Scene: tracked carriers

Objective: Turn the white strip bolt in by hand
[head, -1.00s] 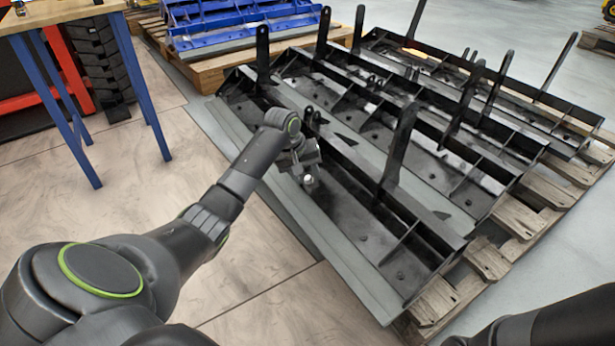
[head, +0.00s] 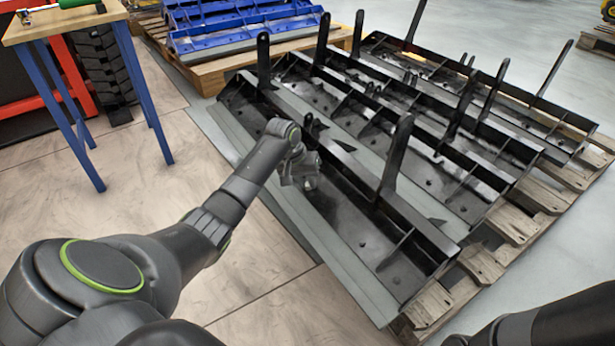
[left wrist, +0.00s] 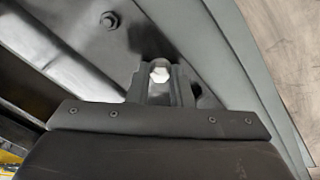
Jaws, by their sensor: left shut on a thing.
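The white bolt (left wrist: 159,74) shows as a small pale hex head between the fingertips of my left gripper in the left wrist view. My left gripper (head: 307,183) is shut on it, low over the near black carrier (head: 361,243), close to its grey front strip (head: 318,237). How deep the bolt sits in the strip cannot be told. A dark hex bolt (left wrist: 110,20) sits in the carrier's surface beside the gripper in the left wrist view. My right gripper is not in view.
More black carriers with upright arms lie behind on a wooden pallet (head: 483,262). Blue carriers (head: 235,27) stand on another pallet at the back. A wooden-topped table (head: 65,22) with blue legs is at the left. The floor left of the carriers is clear.

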